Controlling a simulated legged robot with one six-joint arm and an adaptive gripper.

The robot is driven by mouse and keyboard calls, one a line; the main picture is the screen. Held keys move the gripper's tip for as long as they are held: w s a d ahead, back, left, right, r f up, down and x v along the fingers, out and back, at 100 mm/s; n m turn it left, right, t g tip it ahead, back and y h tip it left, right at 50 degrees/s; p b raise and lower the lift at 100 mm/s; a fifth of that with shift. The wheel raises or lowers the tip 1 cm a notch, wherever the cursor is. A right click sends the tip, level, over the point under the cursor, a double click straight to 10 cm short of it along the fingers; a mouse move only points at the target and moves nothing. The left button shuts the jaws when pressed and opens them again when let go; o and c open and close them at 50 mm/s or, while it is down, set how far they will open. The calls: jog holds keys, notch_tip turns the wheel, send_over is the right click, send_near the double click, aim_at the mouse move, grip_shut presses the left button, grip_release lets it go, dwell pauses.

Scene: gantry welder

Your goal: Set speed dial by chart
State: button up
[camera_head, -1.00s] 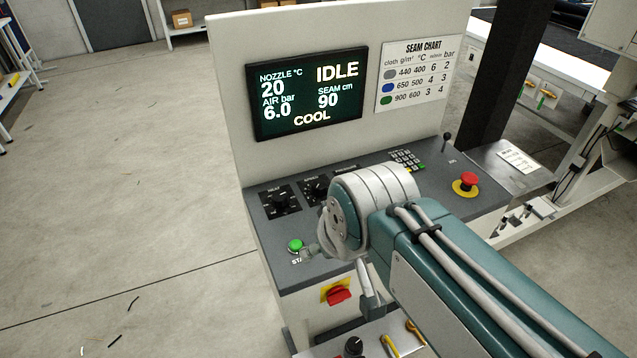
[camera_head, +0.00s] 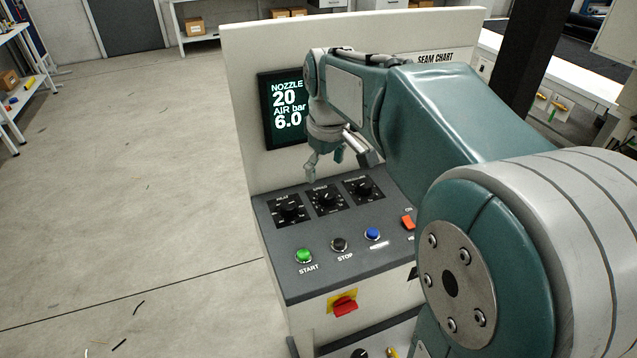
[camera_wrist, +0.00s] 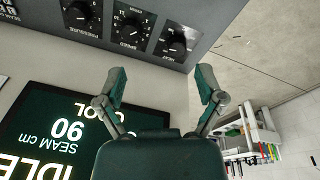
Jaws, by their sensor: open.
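The speed dial (camera_head: 326,198) is the middle of three black dials on the sloped console. It also shows upside down at the top of the wrist view (camera_wrist: 133,24); its exact setting is too small to read. My gripper (camera_head: 324,166) is open and empty, above and behind the dials, in front of the screen. In the wrist view its spread fingers (camera_wrist: 161,80) are apart from the speed dial. The seam chart (camera_head: 437,58) shows only its title; my arm hides its rows.
The heat dial (camera_head: 289,208) and pressure dial (camera_head: 364,188) flank the speed dial. Start (camera_head: 304,255), stop (camera_head: 339,244) and blue (camera_head: 373,234) buttons sit in front. The screen (camera_wrist: 60,130) reads IDLE and seam 90 cm. A red switch (camera_head: 345,306) is on the front panel.

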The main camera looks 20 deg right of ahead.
jog(key=n+g, duration=0.2)
send_over(327, 193)
notch_tip(327, 193, down, 5)
notch_tip(327, 193, down, 11)
jog(key=shift+d+r, duration=0.1)
jog(key=c, duration=1.1)
